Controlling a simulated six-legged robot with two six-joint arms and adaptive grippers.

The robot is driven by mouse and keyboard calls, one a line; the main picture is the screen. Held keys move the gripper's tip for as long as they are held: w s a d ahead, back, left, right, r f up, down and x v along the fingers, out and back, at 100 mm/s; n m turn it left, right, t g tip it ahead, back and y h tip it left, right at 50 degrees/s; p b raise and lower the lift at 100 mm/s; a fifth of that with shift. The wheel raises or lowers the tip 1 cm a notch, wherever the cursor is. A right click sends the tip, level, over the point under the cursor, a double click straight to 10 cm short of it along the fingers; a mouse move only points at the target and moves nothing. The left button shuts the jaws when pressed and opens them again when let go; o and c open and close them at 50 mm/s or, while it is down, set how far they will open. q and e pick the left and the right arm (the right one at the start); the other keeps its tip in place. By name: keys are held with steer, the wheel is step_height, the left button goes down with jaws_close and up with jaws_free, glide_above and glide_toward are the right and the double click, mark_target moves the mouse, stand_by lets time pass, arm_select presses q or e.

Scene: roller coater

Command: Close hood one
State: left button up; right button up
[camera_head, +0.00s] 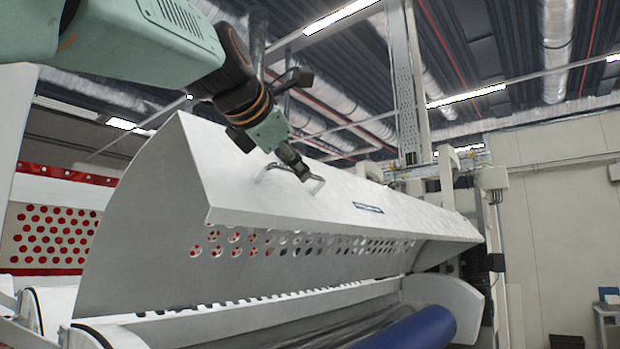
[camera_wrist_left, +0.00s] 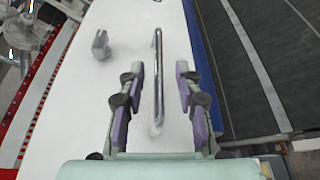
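The hood (camera_head: 290,210) is a long white curved cover, raised open above the rollers in the head view. A metal bar handle (camera_head: 290,172) sits on its upper face near the close end. My left gripper (camera_head: 300,170) is at this handle. In the left wrist view, the fingers of my left gripper (camera_wrist_left: 158,105) are open, one on each side of the handle (camera_wrist_left: 158,75), with gaps on both sides. The white hood face (camera_wrist_left: 125,125) lies behind them. My right gripper is in neither view.
A blue roller (camera_head: 415,330) lies below the hood at the lower right. A red-edged perforated panel (camera_head: 55,235) stands at the left. A small grey fitting (camera_wrist_left: 101,45) sits on the hood beside the handle. A tall white post (camera_head: 405,85) rises behind the hood.

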arm_select(q)
steer(key=shift+w+d+f+p, duration=0.1)
steer(key=shift+w+f+p, duration=0.05)
steer(key=shift+w+p, duration=0.7)
steer(key=shift+w+f+p, duration=0.15)
steer(key=shift+w+p, duration=0.2)
steer(key=shift+p, duration=0.15)
steer(key=shift+w+d+f, duration=0.2)
steer(key=shift+w, duration=0.2)
steer(key=shift+w+d+f, duration=0.15)
steer(key=shift+w+d, duration=0.15)
steer(key=shift+s+a, duration=0.3)
steer(key=shift+s, duration=0.05)
steer(key=c, duration=0.5)
jaws_close()
